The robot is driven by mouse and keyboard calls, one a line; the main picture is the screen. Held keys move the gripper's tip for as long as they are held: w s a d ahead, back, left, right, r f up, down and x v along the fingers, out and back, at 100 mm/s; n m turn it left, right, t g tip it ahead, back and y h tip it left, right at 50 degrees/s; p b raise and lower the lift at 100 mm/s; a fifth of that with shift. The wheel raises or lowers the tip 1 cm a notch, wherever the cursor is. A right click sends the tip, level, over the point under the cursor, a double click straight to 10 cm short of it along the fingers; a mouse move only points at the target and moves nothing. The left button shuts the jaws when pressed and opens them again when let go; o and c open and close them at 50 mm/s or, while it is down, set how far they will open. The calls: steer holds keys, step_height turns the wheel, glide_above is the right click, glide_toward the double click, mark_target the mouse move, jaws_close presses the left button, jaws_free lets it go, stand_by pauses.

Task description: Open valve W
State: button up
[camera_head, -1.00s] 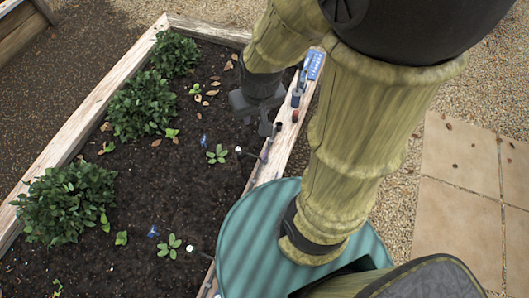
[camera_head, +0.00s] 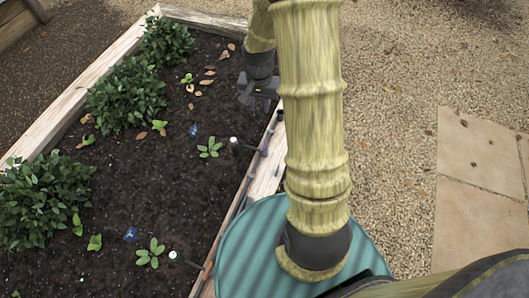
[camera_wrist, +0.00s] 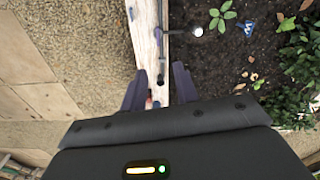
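A blue tag with a white W (camera_wrist: 248,28) stands in the soil in the wrist view.
The wooden bed rim (camera_wrist: 147,45) runs between my fingers. A small dark piece (camera_wrist: 160,79) and a red piece (camera_wrist: 150,104) lie along it. Leafy bushes (camera_head: 128,100) fill the bed's far side. A second blue tag (camera_head: 130,234) and white-capped fitting (camera_head: 172,254) are nearer me. Gravel (camera_head: 395,120) is open.

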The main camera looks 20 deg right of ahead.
steer(key=m+b, duration=0.2)
steer(key=b, duration=0.2)
glide_above(264, 145)
step_height(264, 145, down, 10)
steer(key=shift+d+g, duration=0.1)
steer(key=shift+g, duration=0.2)
steer(key=shift+r, duration=0.1)
step_height(264, 145, down, 18)
steer(key=b, duration=0.4)
steer(key=shift+r, duration=0.25)
jaws_close()
